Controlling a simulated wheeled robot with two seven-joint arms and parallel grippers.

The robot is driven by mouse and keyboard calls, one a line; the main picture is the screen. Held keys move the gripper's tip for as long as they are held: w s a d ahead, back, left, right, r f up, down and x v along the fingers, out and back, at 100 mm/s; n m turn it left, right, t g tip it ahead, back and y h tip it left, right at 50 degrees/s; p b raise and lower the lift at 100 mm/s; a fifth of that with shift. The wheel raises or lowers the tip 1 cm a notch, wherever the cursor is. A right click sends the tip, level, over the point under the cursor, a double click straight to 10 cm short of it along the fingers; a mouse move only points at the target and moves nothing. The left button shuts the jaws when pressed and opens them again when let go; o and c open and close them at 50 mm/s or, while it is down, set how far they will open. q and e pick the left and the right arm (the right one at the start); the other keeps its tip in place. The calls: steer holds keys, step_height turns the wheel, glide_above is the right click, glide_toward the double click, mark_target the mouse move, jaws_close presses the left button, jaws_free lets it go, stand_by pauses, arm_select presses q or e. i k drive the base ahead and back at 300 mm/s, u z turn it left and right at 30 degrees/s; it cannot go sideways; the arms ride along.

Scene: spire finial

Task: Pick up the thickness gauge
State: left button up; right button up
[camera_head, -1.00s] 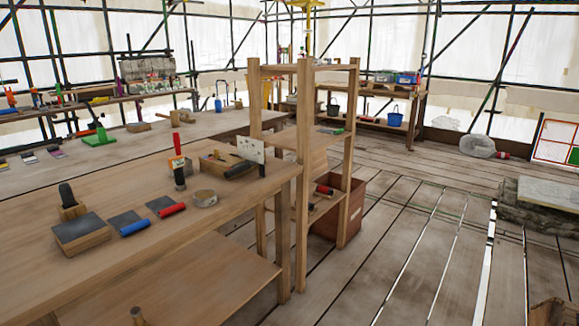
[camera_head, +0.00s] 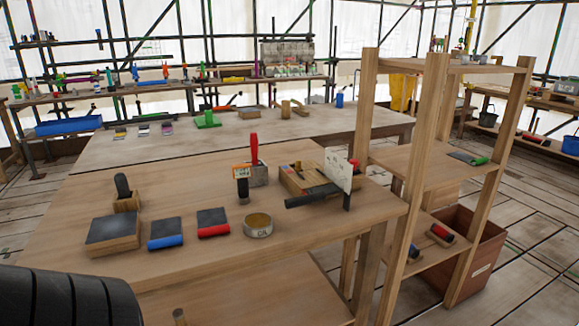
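I cannot tell for sure which object is the thickness gauge. On the near wooden bench (camera_head: 330,247) stands a small upright tool with a dark lower part and an orange-and-white face (camera_head: 242,178). A red-handled tool (camera_head: 254,150) stands right behind it. To their right, a white spotted plate (camera_head: 339,169) stands upright beside a wooden box (camera_head: 300,180) and a black-handled tool (camera_head: 312,195). A ring-shaped roll (camera_head: 258,225) with dark lettering lies in front. Neither gripper shows in the head view.
A red-edged grey pad (camera_head: 212,221), a blue-edged one (camera_head: 165,232), a grey-topped block (camera_head: 112,230) and a black-handled tool in a wooden holder (camera_head: 122,187) line the bench's left. A wooden shelf rack (camera_head: 412,180) stands close on the right.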

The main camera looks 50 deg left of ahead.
mark_target(241, 172)
steer(key=i, duration=2.55)
steer(key=u, duration=4.2)
